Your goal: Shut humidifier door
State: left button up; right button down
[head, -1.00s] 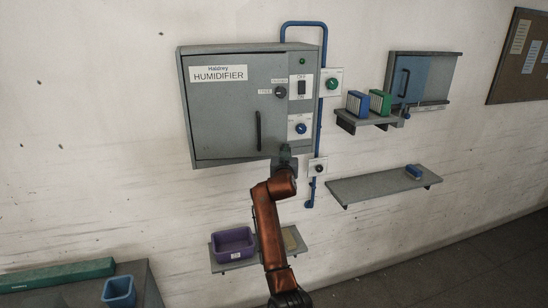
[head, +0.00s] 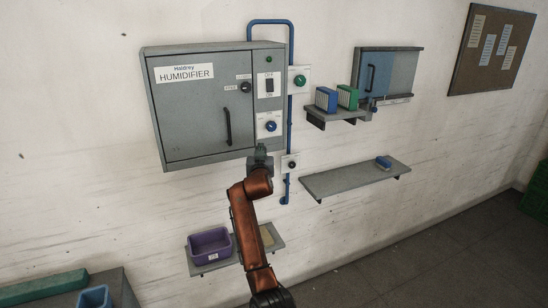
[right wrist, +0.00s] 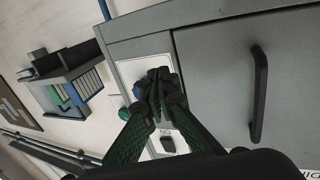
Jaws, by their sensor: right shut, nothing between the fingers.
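The grey humidifier cabinet (head: 270,90) hangs on the wall in the head view. Its door (head: 185,115) carries a Haldrey HUMIDIFIER label and a dark upright handle (head: 228,126). The door looks flush with the cabinet front or nearly so; a small gap cannot be ruled out. In the right wrist view the door (right wrist: 215,90) and handle (right wrist: 258,93) are on the right. My right gripper (head: 260,150) is below the cabinet's lower right part, right of the handle. Its fingers (right wrist: 157,90) are shut and empty, in front of the blue-knob panel. My left gripper is out of view.
A blue pipe (head: 290,100) runs down beside the cabinet. A shelf with blue and green boxes (head: 347,97) and a lower shelf (head: 350,178) are to the right. A purple bin (head: 210,246) sits on a shelf below.

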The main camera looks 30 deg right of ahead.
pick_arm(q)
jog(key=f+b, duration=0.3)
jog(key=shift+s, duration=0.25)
pick_arm(e)
jog(key=s+a, duration=0.2)
jog(key=s, duration=0.8)
jog(key=shift+s+a, duration=0.2)
jog(key=shift+a, duration=0.1)
